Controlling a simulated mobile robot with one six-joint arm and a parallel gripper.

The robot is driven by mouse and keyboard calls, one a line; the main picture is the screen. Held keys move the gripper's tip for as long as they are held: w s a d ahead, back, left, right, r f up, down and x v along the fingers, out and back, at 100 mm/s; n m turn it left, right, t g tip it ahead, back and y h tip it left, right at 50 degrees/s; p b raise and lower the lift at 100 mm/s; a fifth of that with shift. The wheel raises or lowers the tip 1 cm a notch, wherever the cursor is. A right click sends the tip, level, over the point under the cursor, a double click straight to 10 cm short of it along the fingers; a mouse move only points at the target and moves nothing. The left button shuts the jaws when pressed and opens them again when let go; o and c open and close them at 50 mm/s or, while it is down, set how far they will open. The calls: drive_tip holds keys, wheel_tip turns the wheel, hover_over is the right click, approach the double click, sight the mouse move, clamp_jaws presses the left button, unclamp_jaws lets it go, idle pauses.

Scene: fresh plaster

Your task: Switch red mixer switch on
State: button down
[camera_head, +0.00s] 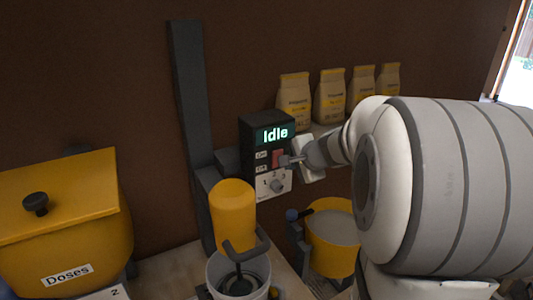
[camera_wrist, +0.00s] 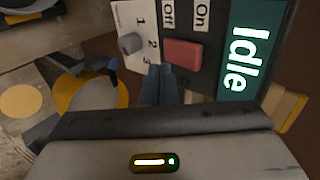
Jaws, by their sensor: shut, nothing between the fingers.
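The red mixer switch (camera_head: 278,157) is a small red rocker on the dark front of the control box (camera_head: 257,131), whose screen reads "Idle". The red switch also shows in the wrist view (camera_wrist: 184,53), beside the labels "On" (camera_wrist: 201,18) and "Off" (camera_wrist: 168,15). My gripper (camera_head: 289,160) is shut and empty, with its fingertips right in front of the box by the switch. In the wrist view the fingertips (camera_wrist: 159,70) lie at the switch's lower left corner, on the "Off" side. I cannot tell whether they touch it.
A grey dial (camera_head: 277,186) numbered 1 to 3 sits below the switch. The yellow mixer (camera_head: 232,212) stands in front of the box above a bucket (camera_head: 216,272). A yellow bucket (camera_head: 331,250) is at the right, and several bags (camera_head: 294,98) stand behind. A yellow "Doses" bin (camera_head: 75,225) is at left.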

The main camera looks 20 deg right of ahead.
drive_tip(key=shift+w+a+r+p, duration=0.15)
drive_tip(key=shift+w+r+p, duration=0.1)
drive_tip(key=shift+w, duration=0.6)
drive_tip(key=shift+w+a+r+p, duration=0.15)
drive_tip(key=shift+w+r+p, duration=0.05)
drive_tip(key=shift+w, duration=0.6)
